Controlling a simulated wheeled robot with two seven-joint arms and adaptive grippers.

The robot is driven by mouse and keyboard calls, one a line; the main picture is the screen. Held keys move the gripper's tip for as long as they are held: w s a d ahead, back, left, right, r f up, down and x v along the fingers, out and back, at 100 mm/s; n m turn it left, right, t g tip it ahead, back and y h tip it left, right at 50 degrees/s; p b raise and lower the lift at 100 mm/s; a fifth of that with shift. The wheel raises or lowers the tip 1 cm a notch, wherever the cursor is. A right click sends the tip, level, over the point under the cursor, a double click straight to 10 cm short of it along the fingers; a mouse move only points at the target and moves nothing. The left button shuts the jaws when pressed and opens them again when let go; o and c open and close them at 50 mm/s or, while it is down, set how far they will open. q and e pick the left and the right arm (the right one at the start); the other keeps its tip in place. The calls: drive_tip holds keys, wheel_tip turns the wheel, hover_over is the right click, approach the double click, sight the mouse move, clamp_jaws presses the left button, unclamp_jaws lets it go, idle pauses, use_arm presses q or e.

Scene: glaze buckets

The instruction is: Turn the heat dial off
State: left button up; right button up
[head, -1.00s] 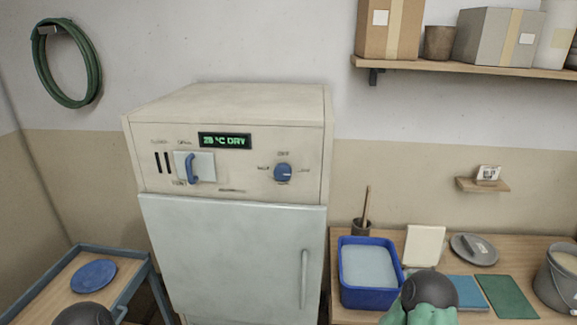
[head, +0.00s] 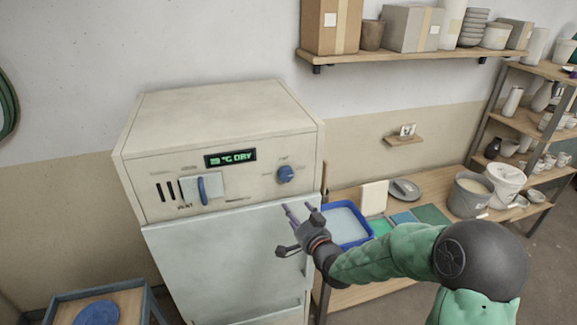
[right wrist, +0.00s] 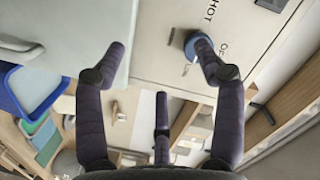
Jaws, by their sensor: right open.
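The heat dial (head: 286,174) is a round blue knob at the right of the cream dryer's control panel (head: 240,190) in the head view. My right gripper (head: 297,222) is open and empty, below the dial and in front of the top of the pale door. In the right wrist view, the dial (right wrist: 191,46) lies behind the right fingertip of the gripper (right wrist: 159,60), partly covered, near the printed word HOT. I cannot tell any contact. The dial's exact setting is too small to read. My left gripper is out of view.
A display (head: 230,158) showing DRY and a blue handle (head: 203,190) share the panel. The dryer door (head: 215,255) is shut. Right of the dryer, a blue tub (head: 347,222) and a bucket (head: 470,194) stand on a wooden table. A shelf (head: 420,56) hangs above.

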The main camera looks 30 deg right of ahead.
drive_tip(key=t, duration=0.1)
approach(288, 175)
drive_tip(key=s, duration=0.2)
drive_tip(key=shift+m+h, duration=0.3)
drive_tip(key=shift+h, duration=0.1)
drive_tip(key=w, duration=0.3)
drive_tip(key=w+p, duration=0.1)
drive_tip(key=w, duration=0.3)
drive_tip(key=w+d, duration=0.1)
drive_tip(key=w, duration=0.3)
drive_tip(key=shift+f+p, duration=0.2)
drive_tip(key=shift+p, duration=0.1)
drive_tip(key=c, duration=1.2)
